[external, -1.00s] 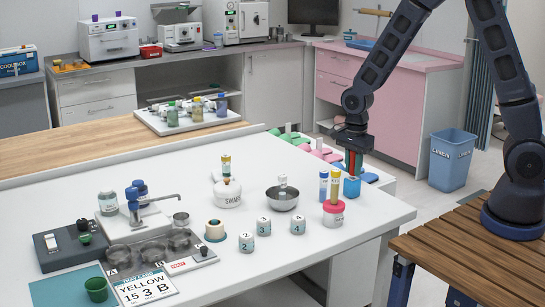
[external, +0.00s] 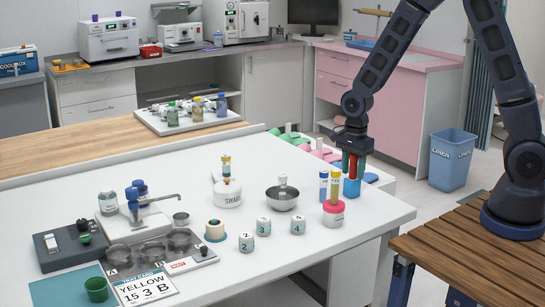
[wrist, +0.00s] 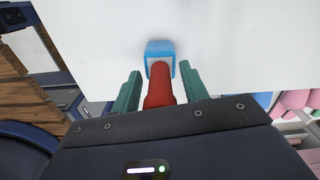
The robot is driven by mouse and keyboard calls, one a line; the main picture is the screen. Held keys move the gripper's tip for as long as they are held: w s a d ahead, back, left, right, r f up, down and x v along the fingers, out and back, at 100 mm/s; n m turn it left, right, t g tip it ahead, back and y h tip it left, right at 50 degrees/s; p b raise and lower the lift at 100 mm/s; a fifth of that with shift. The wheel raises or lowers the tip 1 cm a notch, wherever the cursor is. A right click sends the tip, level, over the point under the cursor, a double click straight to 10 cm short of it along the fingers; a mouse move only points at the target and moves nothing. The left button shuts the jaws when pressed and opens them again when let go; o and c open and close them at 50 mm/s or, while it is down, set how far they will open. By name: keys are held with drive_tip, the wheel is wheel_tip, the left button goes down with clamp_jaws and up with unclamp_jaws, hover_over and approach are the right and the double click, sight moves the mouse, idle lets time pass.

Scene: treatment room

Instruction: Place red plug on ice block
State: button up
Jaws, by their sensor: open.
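The red plug (external: 353,166) stands upright on the blue ice block (external: 352,188), near the right edge of the white table. In the wrist view the plug (wrist: 160,84) reaches down to the pale top of the ice block (wrist: 158,49). My gripper (external: 354,168) is directly above the block, its green fingers on either side of the plug. In the wrist view my gripper (wrist: 161,82) is open, with gaps between the plug and both fingers. The exact contact between plug and block is partly hidden.
A pink-based holder (external: 334,207) with a yellow-topped tube and a blue-capped vial (external: 323,185) stand close left of the block. A metal bowl (external: 281,198) and numbered white jars (external: 263,226) are farther left. The table edge is close on the right.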

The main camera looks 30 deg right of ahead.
wheel_tip(320, 180, up, 12)
drive_tip(key=shift+d+r, duration=0.1)
drive_tip(key=s+d+r+n+t, duration=0.1)
drive_tip(key=s+d+r+n, duration=0.25)
drive_tip(key=d+r, duration=0.3)
drive_tip(key=s+d+r+n+t, duration=0.1)
drive_tip(key=s+d+r+n, duration=0.25)
drive_tip(key=d+r, duration=0.3)
drive_tip(key=s+d+r+n+t, duration=0.1)
drive_tip(key=s+d+r+n, duration=0.1)
drive_tip(key=s+d+n, duration=0.2)
drive_tip(key=s+d+r+n+t, duration=0.1)
drive_tip(key=s+d+r+n, duration=0.2)
drive_tip(key=s+d+n, duration=0.2)
drive_tip(key=s+d, duration=0.2)
drive_tip(key=s, duration=0.2)
drive_tip(key=shift+s+r+t, duration=0.25)
drive_tip(key=shift+s+t, duration=0.05)
idle(0.5)
